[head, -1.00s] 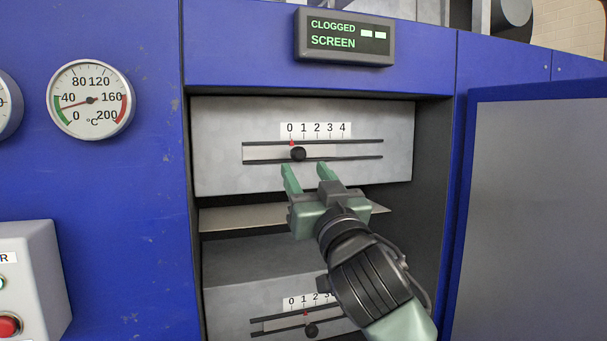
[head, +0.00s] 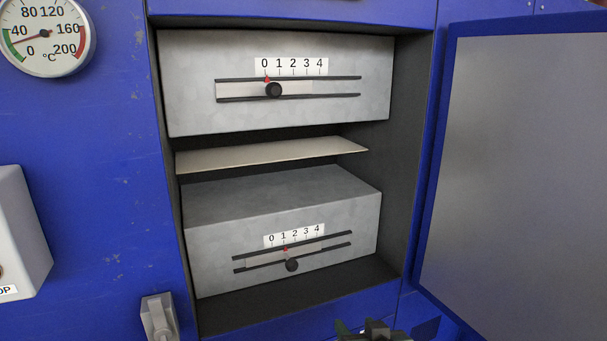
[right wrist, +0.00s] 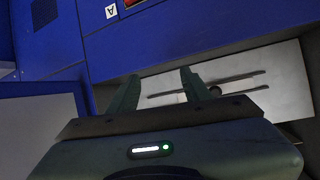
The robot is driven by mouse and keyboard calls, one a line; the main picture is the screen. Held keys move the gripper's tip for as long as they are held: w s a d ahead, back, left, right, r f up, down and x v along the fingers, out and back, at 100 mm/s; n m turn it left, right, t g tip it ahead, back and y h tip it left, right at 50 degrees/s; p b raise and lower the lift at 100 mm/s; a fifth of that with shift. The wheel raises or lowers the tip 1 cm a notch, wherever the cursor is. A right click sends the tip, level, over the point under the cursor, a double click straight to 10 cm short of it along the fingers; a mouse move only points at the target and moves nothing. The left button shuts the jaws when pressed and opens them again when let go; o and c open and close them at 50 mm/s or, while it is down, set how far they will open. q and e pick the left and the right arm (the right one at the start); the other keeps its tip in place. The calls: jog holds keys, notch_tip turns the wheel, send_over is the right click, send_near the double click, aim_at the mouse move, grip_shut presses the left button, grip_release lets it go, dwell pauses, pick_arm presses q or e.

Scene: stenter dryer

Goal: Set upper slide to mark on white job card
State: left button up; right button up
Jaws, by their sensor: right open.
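The upper slide's black knob (head: 274,89) sits near the left part of its slot, under a 0 to 4 scale (head: 291,66). Its red pointer (head: 267,79) stands at about 0. My right gripper (head: 375,330) barely shows at the bottom edge in the head view, well below and apart from that knob. In the right wrist view its two green fingers (right wrist: 160,76) are spread and empty. A slotted panel (right wrist: 240,86) with a dark knob lies beyond them; I cannot tell which slide it is. My left gripper is not in view. I see no white job card.
A lower slide knob (head: 292,265) has its pointer near 1. A pale shelf plate (head: 270,155) juts out between the two slide boxes. An open blue-edged door (head: 520,150) stands at the right. A grey box (head: 18,235) and a temperature gauge (head: 45,35) are at the left.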

jog(key=s+d+f+g+h, duration=0.1)
jog(key=s+d+f+g, duration=0.2)
jog(key=s+f, duration=0.55)
jog(key=s+d+f+n+g, duration=0.1)
jog(key=s+d+f+g, duration=0.3)
jog(key=s, duration=0.8)
jog(key=s+d+f+g+h, duration=0.1)
jog(key=s+d+f+g, duration=0.15)
jog(key=s+f, duration=0.9)
jog(key=f, duration=2.3)
jog(key=s+d+f+g, duration=0.1)
jog(key=s+f, duration=0.6)
jog(key=s, duration=0.1)
jog(key=s+d+f+g, duration=0.1)
jog(key=s+d+f, duration=0.1)
jog(key=s+f, duration=0.6)
jog(key=shift+d, duration=0.3)
